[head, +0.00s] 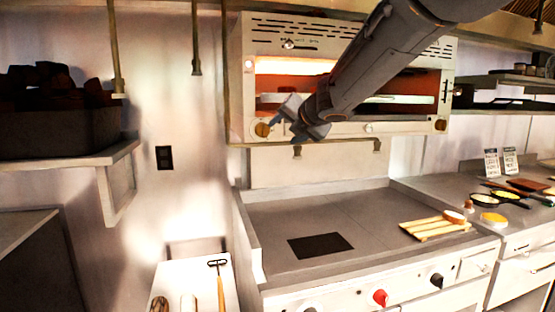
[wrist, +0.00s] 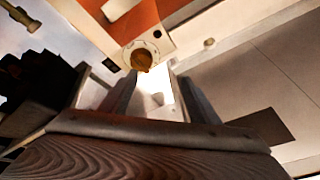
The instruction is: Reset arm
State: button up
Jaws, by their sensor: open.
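My arm reaches in from the top right in the head view. My gripper (head: 290,122) hangs in front of the lower left part of the wall-mounted salamander grill (head: 340,128), near its left brass knob (head: 262,130). In the wrist view my gripper (wrist: 158,90) has its two dark fingers apart with nothing between them. The brass knob (wrist: 141,58) shows beyond the fingertips there. I cannot tell whether a finger touches the grill front.
Below is a flat griddle (head: 300,215) with a dark square plate (head: 320,245) and a slatted wooden board (head: 436,227) at right. Small pans (head: 507,197) stand on the right counter. A shelf (head: 70,165) holds a dark bin (head: 60,130) at left.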

jog(key=s+d+f+m+g+h, duration=0.2)
jog(key=s+d+f+m+h, duration=0.1)
jog(key=s+d+f+m, duration=0.5)
jog(key=s+d+f+m+g+h, duration=0.2)
jog(key=s+d+f+m+h, duration=0.15)
jog(key=d+f+m, duration=0.7)
jog(key=s+f+m+g, duration=0.2)
jog(key=s+f+m, duration=0.2)
jog(key=s, duration=0.5)
jog(key=s+f+m+g, duration=0.3)
jog(key=s+f+m, duration=0.2)
jog(key=s+f, duration=0.3)
jog(key=s+a+f+m+g+y, duration=0.1)
jog(key=s+f+m+g, duration=0.2)
jog(key=s+f, duration=0.3)
jog(key=s+m, duration=0.1)
jog(key=s, duration=0.3)
jog(key=shift+s+m, duration=0.15)
jog(key=shift+m, duration=0.2)
jog(key=shift+a, duration=0.1)
jog(key=shift+c, duration=0.5)
